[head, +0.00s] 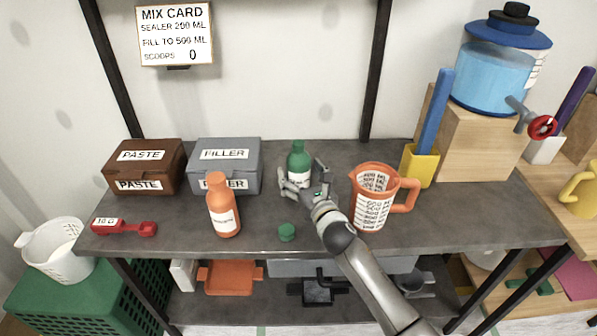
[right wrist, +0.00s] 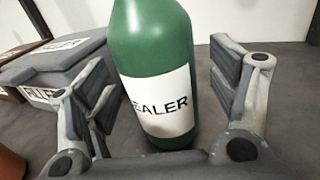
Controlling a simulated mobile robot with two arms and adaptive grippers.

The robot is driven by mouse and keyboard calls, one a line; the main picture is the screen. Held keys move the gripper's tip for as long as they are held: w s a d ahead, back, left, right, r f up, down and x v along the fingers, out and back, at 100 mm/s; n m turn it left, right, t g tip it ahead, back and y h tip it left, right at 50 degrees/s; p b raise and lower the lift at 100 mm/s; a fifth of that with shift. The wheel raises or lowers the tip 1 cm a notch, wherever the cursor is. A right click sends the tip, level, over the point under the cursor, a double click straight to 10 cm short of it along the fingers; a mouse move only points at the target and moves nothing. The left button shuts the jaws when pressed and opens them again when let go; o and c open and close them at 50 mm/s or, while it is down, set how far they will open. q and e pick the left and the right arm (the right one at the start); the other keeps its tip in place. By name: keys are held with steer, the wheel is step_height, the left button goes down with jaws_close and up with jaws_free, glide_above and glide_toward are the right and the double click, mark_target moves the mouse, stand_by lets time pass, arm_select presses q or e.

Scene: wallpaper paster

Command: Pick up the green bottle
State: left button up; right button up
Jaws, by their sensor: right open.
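The green bottle (head: 299,160) stands upright on the grey table, with a white label. In the right wrist view the green bottle (right wrist: 165,85) fills the middle and its label reads "EALER", the first part cut off from sight. My right gripper (head: 305,183) is at the bottle in the head view. In the right wrist view the open fingers of the right gripper (right wrist: 165,110) stand one on each side of the bottle, with visible gaps. My left gripper is not in view.
An orange bottle (head: 222,207) and a grey filler box (head: 224,178) stand left of the green bottle. An orange measuring jug (head: 371,205) stands close on the right. A green cap (head: 287,232) lies in front.

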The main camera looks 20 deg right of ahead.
steer(key=shift+w+a, duration=0.1)
steer(key=shift+w, duration=0.5)
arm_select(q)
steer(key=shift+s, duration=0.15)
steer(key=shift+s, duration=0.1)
arm_select(e)
steer(key=shift+c, duration=0.2)
steer(key=c, duration=1.2)
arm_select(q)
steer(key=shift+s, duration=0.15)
arm_select(e)
steer(key=shift+c, duration=0.9)
steer(key=shift+r, duration=0.15)
